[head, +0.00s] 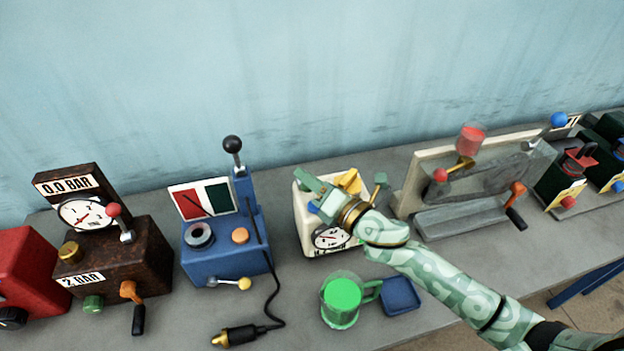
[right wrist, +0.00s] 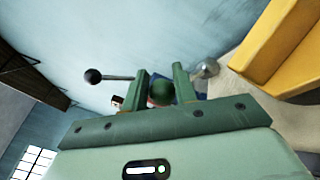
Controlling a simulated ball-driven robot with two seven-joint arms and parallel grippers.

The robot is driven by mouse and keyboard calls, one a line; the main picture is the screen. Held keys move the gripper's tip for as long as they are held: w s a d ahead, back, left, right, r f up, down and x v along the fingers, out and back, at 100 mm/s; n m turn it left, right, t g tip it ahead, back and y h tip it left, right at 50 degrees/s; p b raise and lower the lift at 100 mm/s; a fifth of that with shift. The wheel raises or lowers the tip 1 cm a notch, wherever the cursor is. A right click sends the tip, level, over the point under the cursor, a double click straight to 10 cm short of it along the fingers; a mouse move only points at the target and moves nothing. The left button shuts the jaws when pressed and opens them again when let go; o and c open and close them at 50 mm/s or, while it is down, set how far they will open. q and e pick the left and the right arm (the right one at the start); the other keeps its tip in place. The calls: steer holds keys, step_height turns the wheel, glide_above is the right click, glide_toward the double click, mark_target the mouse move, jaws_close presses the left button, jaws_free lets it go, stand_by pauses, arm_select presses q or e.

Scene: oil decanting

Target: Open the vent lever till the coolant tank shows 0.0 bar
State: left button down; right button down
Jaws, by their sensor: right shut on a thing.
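A cream box (head: 304,226) with a round gauge (head: 333,238) on its front stands at the middle of the bench. I take it for the coolant tank; its gauge is too small to read and its label is partly covered by my arm. My right gripper (head: 312,184) is over the left part of its top. In the right wrist view, the fingers are shut on a dark green ball knob (right wrist: 161,92), which I take for the vent lever's. My left gripper is not in view.
A yellow part (head: 348,181) sits on the box. A mug of green liquid (head: 341,297) and a blue tray (head: 401,296) stand in front. A blue machine (head: 222,249) stands left, then a brown box (head: 118,256) marked 0.0 BAR. A grey stand (head: 458,222) is right.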

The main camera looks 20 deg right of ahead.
steer(key=shift+s+a+f, duration=0.2)
steer(key=shift+f, duration=0.2)
steer(key=shift+s+a+f, duration=0.15)
steer(key=shift+f, duration=0.25)
steer(key=c, duration=1.1)
jaws_free()
steer(key=shift+s, duration=0.1)
steer(key=shift+s+d+f, duration=0.1)
steer(key=shift+s+d, duration=0.25)
steer(key=shift+s, duration=0.1)
steer(key=v, duration=0.5)
steer(key=r+b+v, duration=0.1)
steer(key=v, duration=0.4)
steer(key=b+v, duration=0.1)
steer(key=v, duration=0.4)
steer(key=shift+w+d+r, duration=0.2)
steer(key=shift+r, duration=0.1)
